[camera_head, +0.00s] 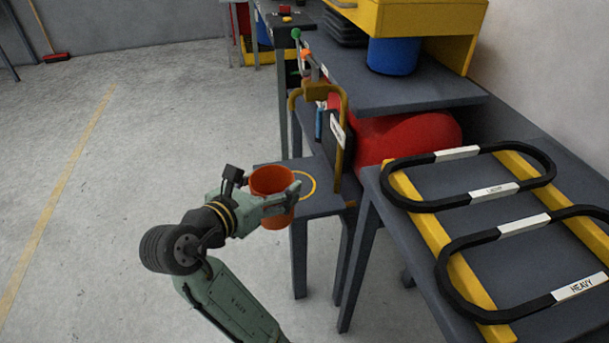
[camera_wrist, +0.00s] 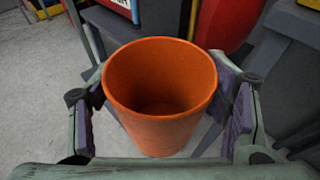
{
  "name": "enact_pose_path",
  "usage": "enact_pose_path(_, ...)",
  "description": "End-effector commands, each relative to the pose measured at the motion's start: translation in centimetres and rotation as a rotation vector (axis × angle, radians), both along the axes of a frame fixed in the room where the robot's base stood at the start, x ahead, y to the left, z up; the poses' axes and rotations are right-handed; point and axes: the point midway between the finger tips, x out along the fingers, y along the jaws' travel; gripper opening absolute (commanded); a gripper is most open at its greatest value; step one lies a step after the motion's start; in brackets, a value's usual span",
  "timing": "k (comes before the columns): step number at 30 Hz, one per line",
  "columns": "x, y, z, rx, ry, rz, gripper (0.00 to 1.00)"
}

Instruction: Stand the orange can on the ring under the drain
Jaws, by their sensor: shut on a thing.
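The orange can (camera_head: 270,181) is an open-topped, empty cup. My gripper (camera_head: 272,196) is shut on its sides and holds it upright in the head view. In the wrist view the can (camera_wrist: 160,95) sits between the two finger pads of my gripper (camera_wrist: 165,110), its open mouth toward the camera. The yellow ring (camera_head: 313,192) is marked on a small low grey stand, and the can and fingers hide its left part. The can appears just left of the ring; its height above the stand is hard to tell. No drain is clearly visible above the ring.
A brown-yellow hoop frame (camera_head: 343,130) and a red rounded tank (camera_head: 408,137) stand right behind the ring. A grey table (camera_head: 420,228) with black coils and yellow bars is at the right. A blue bucket (camera_head: 393,56) is on the far bench.

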Motion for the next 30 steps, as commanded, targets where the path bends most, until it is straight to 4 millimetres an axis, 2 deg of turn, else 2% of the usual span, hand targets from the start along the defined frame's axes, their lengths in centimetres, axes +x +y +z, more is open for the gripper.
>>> enact_pose_path(2,-0.2,-0.2,-0.3,0.000,0.000,-0.007,0.23)
enact_pose_path(5,0.9,-0.7,-0.4,-0.003,-0.003,-0.013,0.23)
enact_pose_path(15,9.6,-3.0,-1.1,-0.004,-0.002,-0.013,0.23)
enact_pose_path(21,13.7,-4.0,-1.5,-0.002,-0.003,-0.009,0.23)
enact_pose_path(25,14.8,-4.3,-1.7,-0.001,-0.003,-0.009,0.23)
enact_pose_path(30,15.0,-4.4,-3.0,0.000,-0.001,-0.009,0.23)
